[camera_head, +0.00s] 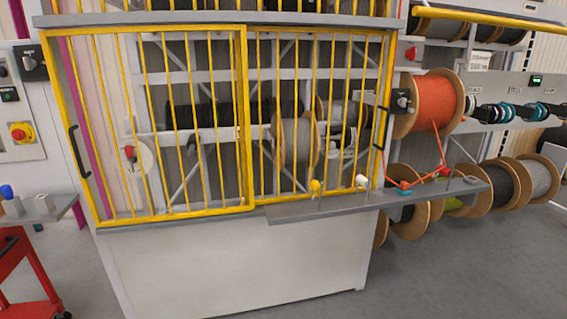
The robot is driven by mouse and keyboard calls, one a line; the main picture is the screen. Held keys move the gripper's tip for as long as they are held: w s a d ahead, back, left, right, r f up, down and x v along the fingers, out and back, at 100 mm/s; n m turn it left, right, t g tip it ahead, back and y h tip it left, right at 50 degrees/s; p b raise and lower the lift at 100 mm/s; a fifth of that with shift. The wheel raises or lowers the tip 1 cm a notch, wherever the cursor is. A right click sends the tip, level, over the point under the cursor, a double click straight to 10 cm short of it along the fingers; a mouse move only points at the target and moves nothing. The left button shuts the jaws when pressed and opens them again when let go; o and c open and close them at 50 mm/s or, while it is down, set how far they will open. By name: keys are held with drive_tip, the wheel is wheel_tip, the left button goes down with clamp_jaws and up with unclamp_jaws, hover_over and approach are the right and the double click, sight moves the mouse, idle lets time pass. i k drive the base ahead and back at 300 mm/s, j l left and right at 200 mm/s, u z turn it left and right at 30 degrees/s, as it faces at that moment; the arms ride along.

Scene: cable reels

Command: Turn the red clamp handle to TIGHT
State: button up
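Several small red parts show, and I cannot tell for sure which is the clamp handle. A red handle (129,152) sits on a pale round plate (143,159) behind the yellow barred guard at left. Another red knob (411,54) is on the post right of the guard. Red pieces (445,172) also sit on the right end of the grey ledge, by the orange cable. No TIGHT marking is readable. My gripper is not in view.
Yellow barred doors (243,120) with dark handles stand closed across the front. A grey ledge (330,208) juts out below them. A reel of orange cable (438,102) and several other reels stand at right. A red cart (30,275) is at lower left. Grey floor is open at lower right.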

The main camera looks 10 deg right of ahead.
sight(410, 54)
drive_tip(key=i+j+z, duration=0.1)
drive_tip(key=i+z, duration=0.15)
drive_tip(key=i, duration=0.2)
drive_tip(key=i+j+z, duration=0.15)
drive_tip(key=i+z, duration=0.15)
drive_tip(key=i, duration=0.15)
drive_tip(key=i+j+z, duration=0.25)
drive_tip(key=i, duration=0.2)
